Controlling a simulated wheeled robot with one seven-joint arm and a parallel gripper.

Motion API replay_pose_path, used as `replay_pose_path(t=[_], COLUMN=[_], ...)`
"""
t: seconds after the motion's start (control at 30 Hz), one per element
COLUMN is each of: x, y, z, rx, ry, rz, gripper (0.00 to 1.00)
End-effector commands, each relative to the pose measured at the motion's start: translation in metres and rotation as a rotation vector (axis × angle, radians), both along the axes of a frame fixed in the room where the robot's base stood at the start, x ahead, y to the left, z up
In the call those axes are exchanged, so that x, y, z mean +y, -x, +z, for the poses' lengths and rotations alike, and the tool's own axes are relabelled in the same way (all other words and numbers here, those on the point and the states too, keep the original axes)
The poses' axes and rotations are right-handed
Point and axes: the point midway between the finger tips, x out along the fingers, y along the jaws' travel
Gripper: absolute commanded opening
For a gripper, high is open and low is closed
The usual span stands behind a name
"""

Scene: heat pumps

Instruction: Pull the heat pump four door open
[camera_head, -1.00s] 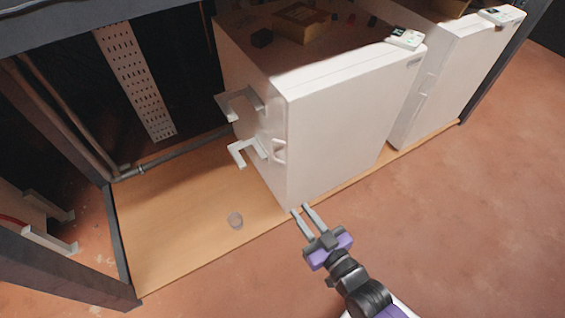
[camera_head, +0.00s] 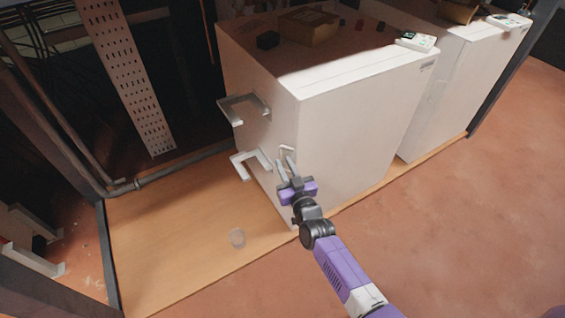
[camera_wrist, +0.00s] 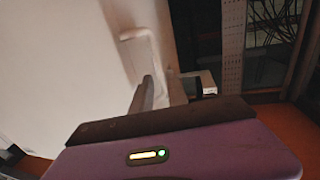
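The nearer white heat pump (camera_head: 350,125) stands on a wooden base, its door face looking shut; no number is readable. A small pale handle (camera_head: 287,149) is at its left front edge, partly hidden behind my gripper. My gripper (camera_head: 286,162) is open, its fingers apart at the handle's height. In the wrist view the handle (camera_wrist: 132,48) is just beyond the fingertips (camera_wrist: 157,80). I see nothing held between the fingers; whether they touch the handle I cannot tell.
Two white brackets stick out of the pump's left side, an upper one (camera_head: 243,104) and a lower one (camera_head: 250,160) near my gripper. A second white unit (camera_head: 440,95) stands to the right. The floor in front is free.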

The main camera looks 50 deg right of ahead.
Motion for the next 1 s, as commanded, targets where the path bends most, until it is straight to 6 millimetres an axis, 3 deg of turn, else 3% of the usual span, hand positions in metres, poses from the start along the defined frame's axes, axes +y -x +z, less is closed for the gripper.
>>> replay_pose_path(t=[0.2,0.5,0.63,1.0], x=[-0.010,-0.011,-0.011,-0.011], y=[-0.018,-0.021,-0.021,-0.021], z=[-0.001,0.000,0.000,0.000], rx=[-0.001,0.000,0.000,0.000], ry=[0.000,0.000,0.000,0.000], rz=[-0.001,0.000,0.000,0.000], gripper=[0.19,0.19,0.00,0.00])
